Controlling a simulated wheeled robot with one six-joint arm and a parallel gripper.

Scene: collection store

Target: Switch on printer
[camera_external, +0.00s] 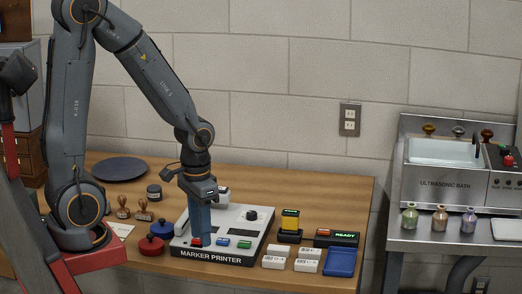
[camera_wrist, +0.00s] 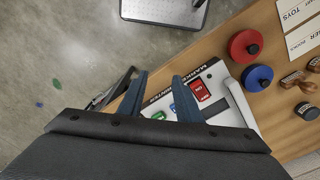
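The marker printer (camera_external: 213,252) is a pale, sloped console at the table's front edge. It has a red rocker switch (camera_external: 195,241), a blue button (camera_external: 222,242), a green button (camera_external: 244,244) and a black knob (camera_external: 252,215). My gripper (camera_external: 201,238) points down over the printer's left front, with its fingertips close to the red switch. I cannot tell whether they touch it. In the wrist view the two blue fingers of my gripper (camera_wrist: 158,76) stand apart with nothing between them. The lettered red switch (camera_wrist: 203,91) lies just right of the right finger.
Red (camera_external: 151,247) and blue (camera_external: 162,229) round-knobbed items stand close to the printer's left. White label boxes (camera_external: 275,258), a yellow stamp (camera_external: 290,222), a READY display (camera_external: 336,237) and a blue tray (camera_external: 340,262) stand to its right. An ultrasonic bath (camera_external: 445,183) stands farther right.

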